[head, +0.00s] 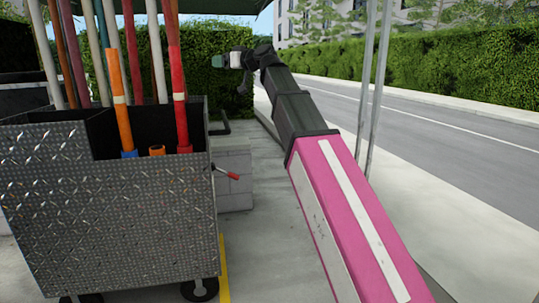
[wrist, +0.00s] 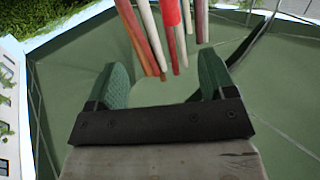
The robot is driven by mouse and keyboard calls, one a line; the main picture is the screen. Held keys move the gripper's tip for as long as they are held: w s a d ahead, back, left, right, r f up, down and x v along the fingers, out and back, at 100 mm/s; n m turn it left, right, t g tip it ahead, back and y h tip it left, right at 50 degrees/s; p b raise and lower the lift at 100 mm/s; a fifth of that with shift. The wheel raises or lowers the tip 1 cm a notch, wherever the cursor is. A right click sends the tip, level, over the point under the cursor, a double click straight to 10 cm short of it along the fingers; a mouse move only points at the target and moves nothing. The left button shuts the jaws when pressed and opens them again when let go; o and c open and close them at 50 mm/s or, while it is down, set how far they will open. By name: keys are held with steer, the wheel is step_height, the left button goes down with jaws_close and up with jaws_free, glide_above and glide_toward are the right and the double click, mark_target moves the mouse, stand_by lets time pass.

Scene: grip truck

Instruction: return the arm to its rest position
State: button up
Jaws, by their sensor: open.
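My arm (head: 345,215), pink with a white stripe and dark grey upper links, reaches up and away from the lower right in the head view. My gripper (head: 219,61) is at its far end, small and pointing left, to the right of the upright poles. In the wrist view my gripper (wrist: 163,88) has two green pads standing well apart. Nothing is between the pads; the poles (wrist: 160,35) show beyond them, apart from the fingers.
A diamond-plate metal cart (head: 110,220) on casters holds several upright poles at left. A low grey block wall (head: 235,180), a hedge (head: 430,70) and thin metal posts (head: 371,90) stand around. Open pavement lies under the arm.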

steer(key=d+f+m+g+h, duration=0.1)
steer(key=d+f+m+h, duration=0.3)
steer(key=f, duration=1)
steer(key=d+f+g+h, duration=0.1)
steer(key=d+f, duration=0.5)
steer(key=f, duration=0.8)
steer(key=d+f+m+g+h, duration=0.1)
steer(key=d+f+m+h, duration=0.3)
steer(key=f, duration=1)
steer(key=s+d+f+m+g+h, duration=0.1)
steer(key=s+d+f+g+h, duration=0.1)
steer(key=s+d+f, duration=0.4)
steer(key=s+d+f+m+g+h, duration=0.1)
steer(key=s+d+f, duration=0.6)
steer(key=f, duration=0.7)
steer(key=s+d+f+m+g+h, duration=0.1)
steer(key=s+d+f+g+h, duration=0.1)
steer(key=s+d+f, duration=0.5)
step_height(320, 180, down, 3)
steer(key=shift+d+f+g+h, duration=0.15)
steer(key=shift+d+g+h, duration=0.1)
steer(key=shift+g+h, duration=0.25)
